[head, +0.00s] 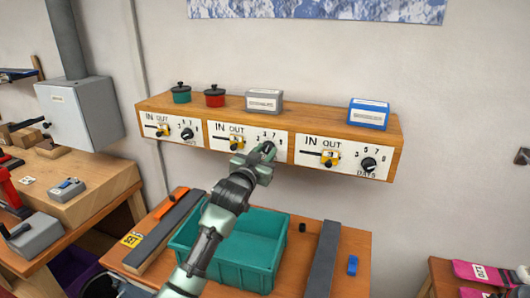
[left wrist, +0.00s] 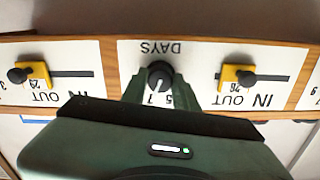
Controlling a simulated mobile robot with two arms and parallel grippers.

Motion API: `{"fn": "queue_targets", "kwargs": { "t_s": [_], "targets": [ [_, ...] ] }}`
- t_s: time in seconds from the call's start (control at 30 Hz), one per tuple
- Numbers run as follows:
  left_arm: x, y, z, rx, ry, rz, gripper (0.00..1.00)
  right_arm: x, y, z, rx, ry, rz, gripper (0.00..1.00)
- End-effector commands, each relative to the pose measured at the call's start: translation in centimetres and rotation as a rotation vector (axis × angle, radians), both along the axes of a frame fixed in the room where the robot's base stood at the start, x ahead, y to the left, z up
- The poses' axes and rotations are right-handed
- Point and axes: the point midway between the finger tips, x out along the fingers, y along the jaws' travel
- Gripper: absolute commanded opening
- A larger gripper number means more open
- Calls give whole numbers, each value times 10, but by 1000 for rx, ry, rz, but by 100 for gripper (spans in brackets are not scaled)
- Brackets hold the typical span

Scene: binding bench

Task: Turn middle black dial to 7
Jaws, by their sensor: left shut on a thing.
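The middle black dial (left wrist: 160,73) sits on the white middle panel (left wrist: 205,57) of the wooden shelf front, marked DAYS. In the left wrist view, which shows the panel upside down, the numbers 5 and 7 show near the dial; the others are hidden. A pale mark shows on the dial, but its exact setting is hard to read. My left gripper (left wrist: 161,84) is shut on the dial, one finger on each side. In the head view the left gripper (head: 264,152) covers most of the dial. My right gripper is not in view.
Other black dials sit on the left (head: 187,134) and right (head: 368,165) panels. A yellow slider (head: 237,143) is left of the middle dial; another yellow slider (head: 329,158) is on the right panel. A teal bin (head: 277,261) stands below. Pots and boxes stand on the wooden shelf (head: 310,114).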

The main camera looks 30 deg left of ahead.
Motion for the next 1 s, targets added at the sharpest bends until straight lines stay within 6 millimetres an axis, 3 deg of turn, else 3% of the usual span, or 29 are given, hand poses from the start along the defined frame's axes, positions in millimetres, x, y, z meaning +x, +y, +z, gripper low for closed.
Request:
{"fn": "queue_targets", "kwargs": {
  "t_s": [0.5,0.53,0.6,1.0],
  "targets": [
    [0,0,-1,-25,-4,-1,0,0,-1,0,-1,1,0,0],
    [0,0,-1,-25,-4,-1,32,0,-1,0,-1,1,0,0],
    [0,0,-1,-24,-4,-1,51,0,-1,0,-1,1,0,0],
    [-5,-1,-2,-24,-5,0,51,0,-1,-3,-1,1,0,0]
  ]
}}
